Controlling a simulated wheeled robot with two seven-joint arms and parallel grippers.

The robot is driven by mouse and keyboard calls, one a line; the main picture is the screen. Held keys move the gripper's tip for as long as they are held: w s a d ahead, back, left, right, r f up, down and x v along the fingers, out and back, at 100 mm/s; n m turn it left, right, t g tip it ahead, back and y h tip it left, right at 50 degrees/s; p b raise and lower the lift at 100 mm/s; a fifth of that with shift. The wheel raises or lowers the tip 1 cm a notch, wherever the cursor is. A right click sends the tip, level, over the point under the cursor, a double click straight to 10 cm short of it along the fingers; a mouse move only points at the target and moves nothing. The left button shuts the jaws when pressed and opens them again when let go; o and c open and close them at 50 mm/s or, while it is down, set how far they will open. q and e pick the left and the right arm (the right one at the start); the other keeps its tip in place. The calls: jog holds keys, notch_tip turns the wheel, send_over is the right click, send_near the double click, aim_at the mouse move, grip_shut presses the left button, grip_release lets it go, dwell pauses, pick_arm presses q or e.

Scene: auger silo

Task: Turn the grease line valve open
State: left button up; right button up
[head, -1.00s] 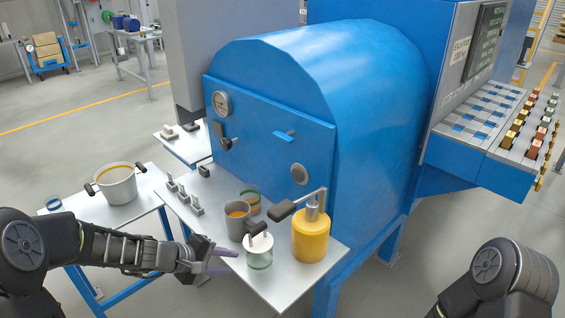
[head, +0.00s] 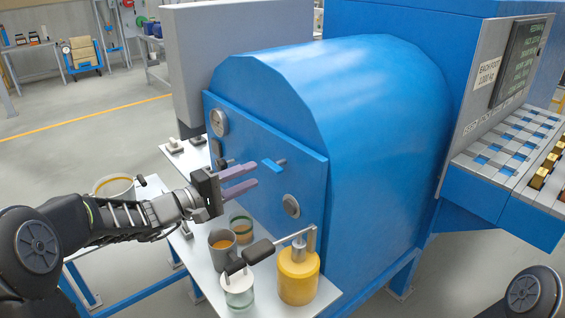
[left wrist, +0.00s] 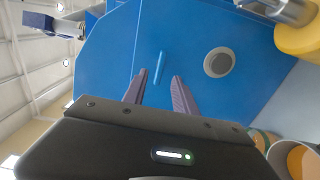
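A small blue lever handle (head: 274,165), which looks like the valve, sits on the blue front panel (head: 308,172) of the big blue machine. It lies nearly level in the head view. My left gripper (head: 257,176) is open and empty in front of the panel, its two purple-grey fingers pointing at the lever. In the left wrist view the lever (left wrist: 158,67) shows just beyond and between the open fingertips (left wrist: 160,80), apart from them. My right gripper is out of view; only part of my right arm shows.
A round grey plug (head: 291,206) is beside the lever and a gauge (head: 219,122) is at the panel's upper left. Below, a shelf holds a yellow grease pump (head: 298,275), a grey mug (head: 222,248) and a white-lidded jar (head: 238,290).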

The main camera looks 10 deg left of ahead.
aim_at(268, 168)
pick_arm(q)
jog(key=p+x, duration=0.2)
jog(key=x, duration=0.5)
jog(key=shift+w+d, duration=0.15)
jog(key=shift+w, duration=0.05)
jog(key=shift+c, duration=0.4)
grip_shut()
